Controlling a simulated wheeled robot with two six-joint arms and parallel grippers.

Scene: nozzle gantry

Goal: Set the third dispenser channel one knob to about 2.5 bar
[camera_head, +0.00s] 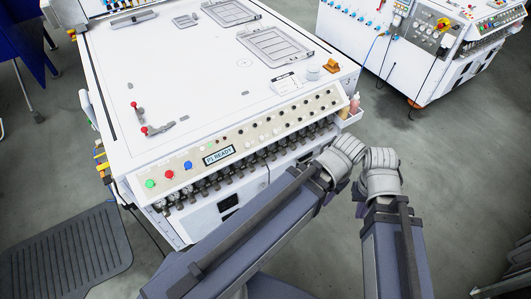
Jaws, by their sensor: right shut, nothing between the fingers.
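The white gantry machine (190,65) has a sloped front panel with a small display (219,155) reading "P1 READY". A row of small dark knobs and fittings (222,181) runs along its front edge below the panel. I cannot tell which is the third dispenser's channel one knob, and no pressure reading is legible. My right gripper (378,157) is at the end of the right arm, beyond the machine's front right corner, shut, empty and apart from the knobs. My left arm crosses in front of the machine's right front; its gripper is hidden behind its wrist.
Green (150,184), red (169,174) and blue (188,165) buttons sit at the panel's left. A side tray (350,117) with small bottles juts from the right corner. A second machine (405,50) stands at the back right. Grey floor lies between. A dark mat (65,255) is front left.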

